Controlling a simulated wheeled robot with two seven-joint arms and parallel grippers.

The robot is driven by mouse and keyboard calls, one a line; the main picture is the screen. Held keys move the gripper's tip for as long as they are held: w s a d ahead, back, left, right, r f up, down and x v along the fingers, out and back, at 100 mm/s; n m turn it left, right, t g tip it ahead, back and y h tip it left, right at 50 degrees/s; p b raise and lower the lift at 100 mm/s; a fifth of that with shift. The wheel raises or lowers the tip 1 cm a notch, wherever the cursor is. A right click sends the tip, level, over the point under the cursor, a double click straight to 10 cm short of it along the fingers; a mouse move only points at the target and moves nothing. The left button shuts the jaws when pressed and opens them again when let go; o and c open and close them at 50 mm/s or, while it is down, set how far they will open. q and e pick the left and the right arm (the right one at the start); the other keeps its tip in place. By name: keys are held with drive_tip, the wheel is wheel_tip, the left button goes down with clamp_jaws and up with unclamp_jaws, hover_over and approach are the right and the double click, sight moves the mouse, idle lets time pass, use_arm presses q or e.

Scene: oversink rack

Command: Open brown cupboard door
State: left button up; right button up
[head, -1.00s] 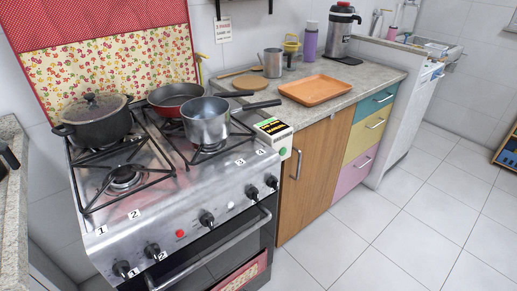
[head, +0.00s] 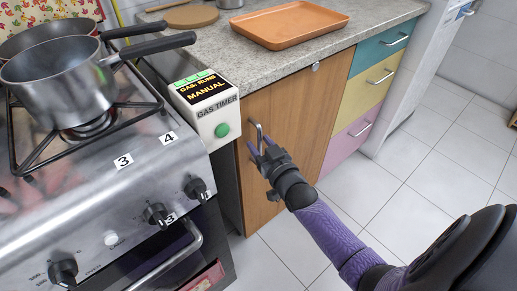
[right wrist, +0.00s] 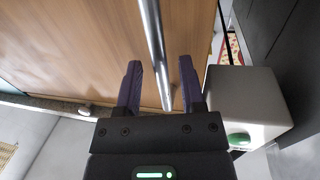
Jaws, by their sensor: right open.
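The brown cupboard door (head: 296,118) is wood-grained and looks shut, between the stove and the coloured drawers. Its metal bar handle (head: 257,133) is upright near the door's left edge. My right gripper (head: 262,152) is open at the handle. In the right wrist view, the handle (right wrist: 153,45) passes between the two spread fingers of the right gripper (right wrist: 161,80), closer to one finger. I cannot tell whether a finger touches it. The brown door (right wrist: 75,45) fills much of that view. My left gripper is not in view.
The stove (head: 100,185) with pots stands left of the door, and a white gas timer box (head: 208,108) sits beside the handle. An orange tray (head: 293,24) lies on the counter (head: 240,55). Teal, yellow and pink drawers (head: 366,90) are at right. The tiled floor (head: 420,165) is clear.

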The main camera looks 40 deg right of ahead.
drive_tip(key=shift+w, duration=0.25)
drive_tip(key=shift+r, duration=0.1)
clamp_jaws()
idle(0.4)
drive_tip(key=shift+s, duration=0.1)
idle(0.8)
